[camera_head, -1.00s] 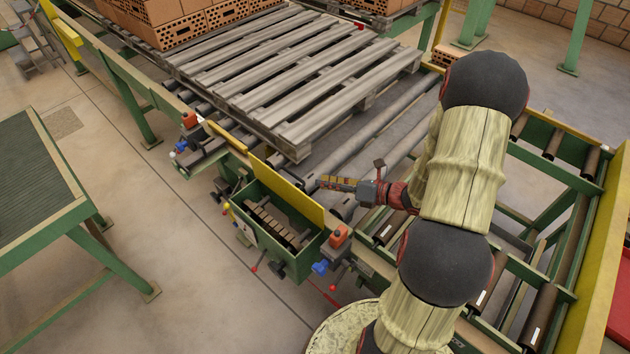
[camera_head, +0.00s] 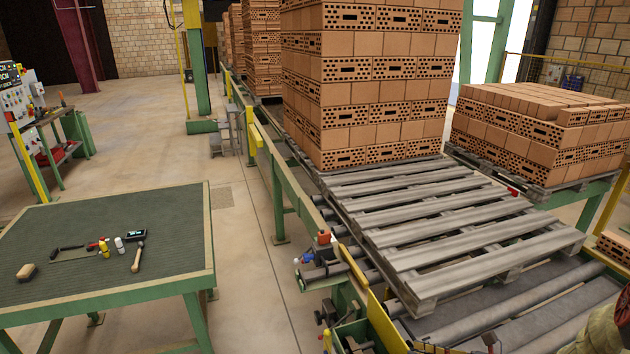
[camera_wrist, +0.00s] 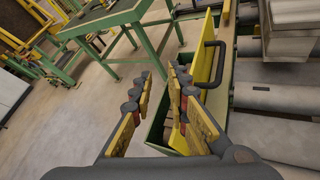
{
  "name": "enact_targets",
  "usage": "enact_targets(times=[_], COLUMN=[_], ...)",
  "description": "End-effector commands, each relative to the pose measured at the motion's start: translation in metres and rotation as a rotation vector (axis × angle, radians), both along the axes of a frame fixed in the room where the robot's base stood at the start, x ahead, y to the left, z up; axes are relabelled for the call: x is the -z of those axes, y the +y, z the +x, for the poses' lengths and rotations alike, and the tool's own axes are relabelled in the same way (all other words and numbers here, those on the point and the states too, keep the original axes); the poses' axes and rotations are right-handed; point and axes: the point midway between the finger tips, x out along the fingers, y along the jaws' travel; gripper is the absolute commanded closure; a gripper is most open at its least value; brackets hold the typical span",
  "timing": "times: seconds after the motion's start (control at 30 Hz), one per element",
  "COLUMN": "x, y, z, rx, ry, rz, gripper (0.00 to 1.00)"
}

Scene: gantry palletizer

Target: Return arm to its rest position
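My gripper (camera_wrist: 161,80) shows in the wrist view with its two yellow-and-red fingers apart and nothing between them. It is above the floor beside a green box (camera_wrist: 158,132) with a yellow plate (camera_wrist: 205,58) and a dark handle along its side. In the head view, only a bit of my arm shows at the bottom right corner. A small dark part at the bottom edge may be the gripper, but it is too cut off to tell its state.
A wooden pallet (camera_head: 440,222) lies on rollers (camera_head: 520,297), with a tall brick stack (camera_head: 365,85) behind. Another brick-loaded pallet (camera_head: 545,130) stands at right. A green table (camera_head: 110,285) with a hammer (camera_head: 138,257) and other tools stands at left. Floor between table and conveyor is clear.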

Motion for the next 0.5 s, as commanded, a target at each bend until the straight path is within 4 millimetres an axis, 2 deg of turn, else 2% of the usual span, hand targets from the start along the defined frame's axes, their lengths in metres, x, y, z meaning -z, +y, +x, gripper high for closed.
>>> enact_targets(times=[0.03, 0.2, 0.33, 0.5], x=[-0.013, -0.043, -0.059, -0.078], y=[0.022, 0.078, 0.104, 0.118], z=[-0.007, -0.046, -0.081, -0.122], rx=[-0.110, -0.495, -0.782, -1.146], ry=[-0.044, -0.201, -0.338, -0.530], rz=[-0.087, -0.392, -0.628, -0.939], gripper=[0.83, 0.83, 0.83, 0.83])
